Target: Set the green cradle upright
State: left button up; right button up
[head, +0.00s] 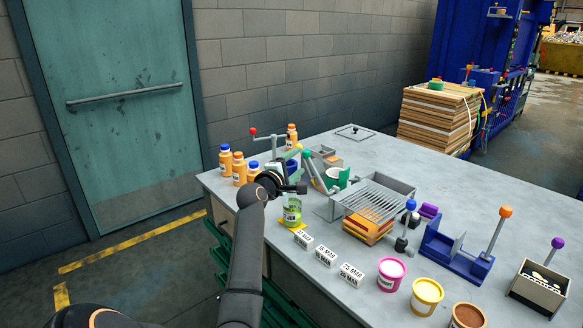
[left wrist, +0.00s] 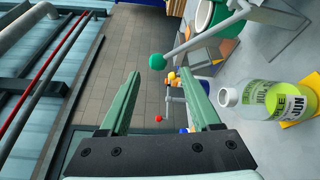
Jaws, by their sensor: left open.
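A small green piece (head: 343,179), which looks like the green cradle, stands behind the wire rack, against a white cup-like part (head: 332,173). At this size I cannot tell whether it is upright or tilted. In the left wrist view a green piece with a white round part shows at the top, cut off by the edge (left wrist: 203,14). My left gripper (head: 284,168) is over the table's near left part, left of the green piece and apart from it. Its two fingers (left wrist: 162,102) are open with nothing between them. My right gripper is out of view.
A green-labelled bottle (head: 292,212) stands just below my gripper. A lever with a green knob (left wrist: 157,62) rises close by. Orange bottles (head: 239,168) stand at left, the wire rack (head: 372,196) at right.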

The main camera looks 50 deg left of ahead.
pick_arm(q)
jog(key=shift+v, duration=1.4)
